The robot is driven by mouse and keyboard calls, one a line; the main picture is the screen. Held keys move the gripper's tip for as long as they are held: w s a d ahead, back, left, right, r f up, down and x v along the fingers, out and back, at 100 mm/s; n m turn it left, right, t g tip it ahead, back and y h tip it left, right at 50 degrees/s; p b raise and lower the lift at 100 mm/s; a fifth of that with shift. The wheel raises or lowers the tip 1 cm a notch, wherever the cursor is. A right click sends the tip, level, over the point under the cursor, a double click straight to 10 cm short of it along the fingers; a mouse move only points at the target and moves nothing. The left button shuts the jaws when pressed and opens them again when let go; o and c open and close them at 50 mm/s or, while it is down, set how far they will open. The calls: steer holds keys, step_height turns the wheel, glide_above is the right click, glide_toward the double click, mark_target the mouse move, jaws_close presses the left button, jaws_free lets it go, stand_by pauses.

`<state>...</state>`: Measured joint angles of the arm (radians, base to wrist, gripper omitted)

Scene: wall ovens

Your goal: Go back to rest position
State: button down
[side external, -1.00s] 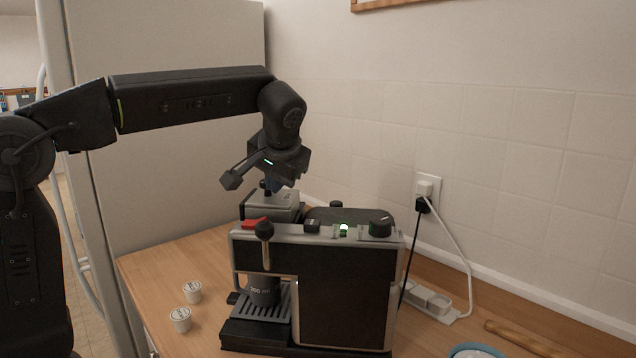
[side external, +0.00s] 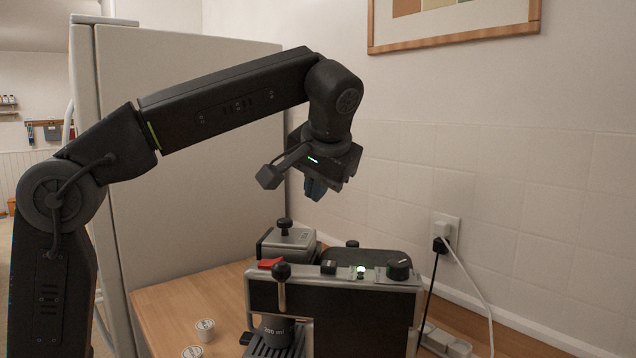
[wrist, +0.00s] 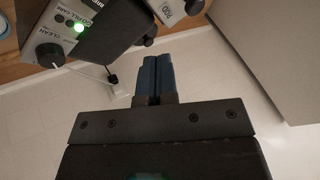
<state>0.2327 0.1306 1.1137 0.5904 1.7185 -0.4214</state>
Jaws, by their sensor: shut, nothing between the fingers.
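My gripper (side external: 315,188) is raised above the back of the coffee machine, pointing down, with clear air below it. Its blue fingers are together with nothing between them; they also show shut in the wrist view (wrist: 158,78). The coffee machine (side external: 365,318) is black with a silver top, a red switch, a lit green light and a black knob. A grey box with a black knob on top (side external: 287,243) stands behind it, below my gripper and apart from it.
Two white pods (side external: 205,330) sit on the wooden counter (side external: 180,305) at left. A grey cup (side external: 277,330) stands under the machine's spout. A tall pale cabinet (side external: 200,130) is behind my arm. A wall socket with plugs (side external: 444,232) and cables is at right.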

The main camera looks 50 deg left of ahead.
steer(key=s+d+f+m+t+h, duration=0.1)
steer(key=s+f+h, duration=0.5)
steer(key=s+f, duration=1.3)
steer(key=f+m+t, duration=0.1)
steer(key=m, duration=0.1)
steer(key=shift+s+f+m+t, duration=0.15)
steer(key=shift+m+t, duration=0.15)
steer(key=shift+m, duration=0.1)
